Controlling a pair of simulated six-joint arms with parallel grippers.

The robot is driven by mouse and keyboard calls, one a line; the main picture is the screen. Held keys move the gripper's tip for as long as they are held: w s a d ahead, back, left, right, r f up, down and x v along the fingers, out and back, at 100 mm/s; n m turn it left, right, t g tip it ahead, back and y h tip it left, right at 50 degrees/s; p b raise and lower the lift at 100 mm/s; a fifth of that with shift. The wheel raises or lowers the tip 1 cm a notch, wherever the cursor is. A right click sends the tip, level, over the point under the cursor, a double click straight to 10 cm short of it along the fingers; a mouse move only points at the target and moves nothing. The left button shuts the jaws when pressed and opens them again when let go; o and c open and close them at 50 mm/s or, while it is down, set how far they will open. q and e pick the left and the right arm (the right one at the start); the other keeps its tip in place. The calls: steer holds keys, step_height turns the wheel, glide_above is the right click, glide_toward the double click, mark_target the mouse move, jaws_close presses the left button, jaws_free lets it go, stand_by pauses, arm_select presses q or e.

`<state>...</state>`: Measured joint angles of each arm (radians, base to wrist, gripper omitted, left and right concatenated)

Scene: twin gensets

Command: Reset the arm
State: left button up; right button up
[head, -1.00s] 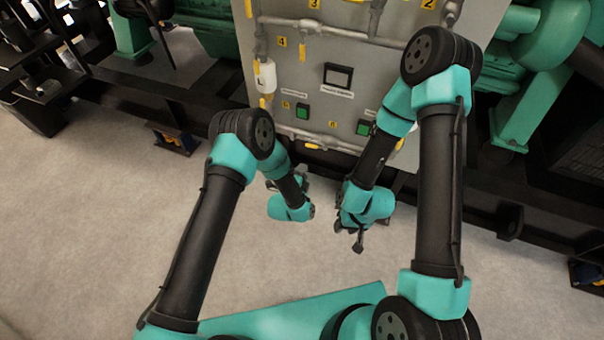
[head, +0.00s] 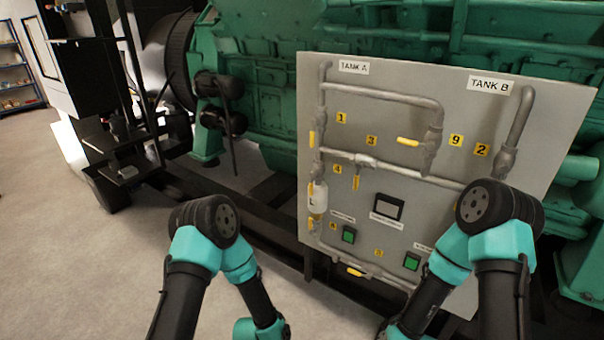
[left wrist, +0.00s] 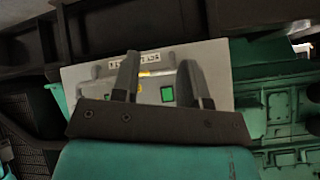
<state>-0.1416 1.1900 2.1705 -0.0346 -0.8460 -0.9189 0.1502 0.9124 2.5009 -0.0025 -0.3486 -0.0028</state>
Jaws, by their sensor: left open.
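My left arm rises at the lower left of the head view and bends down; its gripper is below that picture's edge. In the left wrist view my left gripper (left wrist: 160,82) shows with its two dark fingers spread apart and nothing between them. Behind the fingers, some way off, is the grey panel (left wrist: 215,60) with a green button. My right arm rises at the lower right of the head view, in front of the panel's lower right part. Its gripper is out of that picture.
The grey panel (head: 400,135) carries pipes, yellow-handled valves, number labels, a small dark display (head: 388,207) and green buttons (head: 349,234). A green genset (head: 270,110) stands behind it on a dark frame. Bare floor (head: 100,270) lies at the left. Shelves (head: 17,75) stand far left.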

arm_select(q)
steer(key=s+a+r+n+g, duration=0.2)
steer(key=s+a+n, duration=0.4)
steer(key=s, duration=0.3)
steer(key=s+a+r+n+g+y, duration=0.1)
steer(key=s+a+n+g, duration=0.3)
steer(key=s+a+n, duration=0.3)
steer(key=s+a, duration=0.2)
steer(key=shift+s+r+g, duration=0.3)
steer(key=shift+r, duration=0.1)
